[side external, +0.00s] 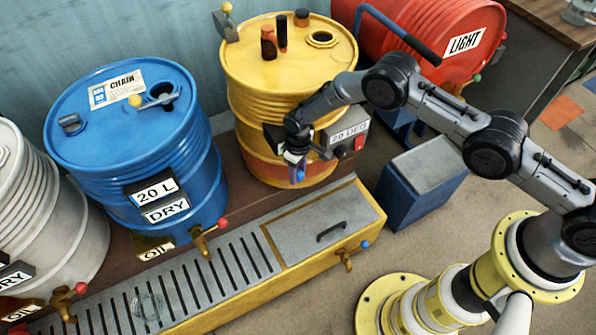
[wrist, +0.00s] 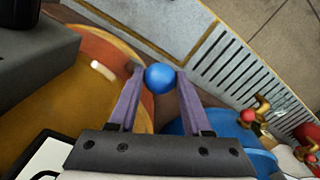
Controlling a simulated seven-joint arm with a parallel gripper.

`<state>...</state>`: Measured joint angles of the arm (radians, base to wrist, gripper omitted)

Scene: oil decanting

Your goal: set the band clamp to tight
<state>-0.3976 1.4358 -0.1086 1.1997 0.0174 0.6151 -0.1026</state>
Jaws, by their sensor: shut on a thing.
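My gripper (wrist: 160,80) is shut on a blue ball knob (wrist: 160,78), with one purple finger on each side of it. In the side view my gripper (side external: 297,174) is at the front of the yellow drum (side external: 255,105), low on its wall. The drum wears a band with a dark control box (side external: 345,133) labelled "20 DEG". The knob seems to belong to the band clamp, but its lever and the clamp body are hidden behind my gripper. I cannot tell the clamp's setting.
A blue drum (side external: 125,150) stands left of the yellow one, a red drum (side external: 430,35) lies at the back right. A grated yellow tray (side external: 320,228) with a handle runs in front. A blue bin (side external: 425,180) stands right of the drum.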

